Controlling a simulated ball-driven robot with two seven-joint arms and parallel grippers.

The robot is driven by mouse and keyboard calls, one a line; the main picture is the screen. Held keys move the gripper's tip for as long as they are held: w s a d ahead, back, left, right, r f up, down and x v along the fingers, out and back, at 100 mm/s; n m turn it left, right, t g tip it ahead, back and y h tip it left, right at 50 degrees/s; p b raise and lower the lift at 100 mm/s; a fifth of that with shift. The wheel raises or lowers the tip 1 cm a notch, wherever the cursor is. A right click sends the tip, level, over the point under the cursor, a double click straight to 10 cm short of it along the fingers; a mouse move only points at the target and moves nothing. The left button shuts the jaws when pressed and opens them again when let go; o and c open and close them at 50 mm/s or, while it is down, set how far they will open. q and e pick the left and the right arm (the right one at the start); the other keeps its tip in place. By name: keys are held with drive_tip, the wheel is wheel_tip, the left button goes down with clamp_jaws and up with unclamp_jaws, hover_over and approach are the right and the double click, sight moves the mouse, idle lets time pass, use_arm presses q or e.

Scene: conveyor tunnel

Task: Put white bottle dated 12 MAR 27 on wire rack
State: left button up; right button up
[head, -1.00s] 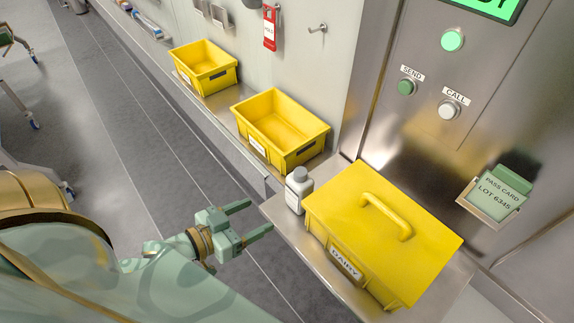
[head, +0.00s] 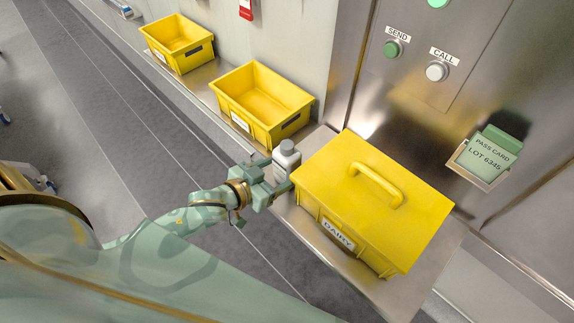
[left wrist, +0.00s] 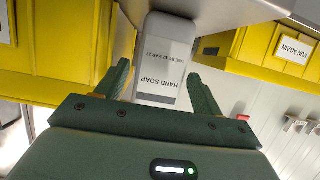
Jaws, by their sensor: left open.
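A white bottle (head: 287,152) stands upright on the metal ledge, just left of the lidded yellow crate. In the left wrist view the bottle (left wrist: 167,55) shows a label reading HAND SOAP with the date 12 MAR 27, upside down. My left gripper (head: 280,173) is open, with one finger on each side of the bottle. In the left wrist view a gap shows beside the fingers, so the jaws are not closed on it. I see no wire rack. My right gripper is not in view.
The lidded yellow DAIRY crate (head: 375,195) stands close right of the bottle on the metal ledge (head: 325,250). Two open yellow bins (head: 262,100) (head: 178,42) stand farther back. A wall panel holds SEND (head: 392,49) and CALL (head: 436,71) buttons and a pass card (head: 490,155).

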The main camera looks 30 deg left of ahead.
sight(279, 170)
use_arm(q)
drive_tip(key=x, duration=0.4)
drive_tip(key=shift+w+f+b, duration=0.1)
drive_tip(key=shift+w+b, duration=0.15)
drive_tip(key=shift+b, duration=0.1)
drive_tip(key=c, duration=0.9)
drive_tip(key=shift+c, duration=1.3)
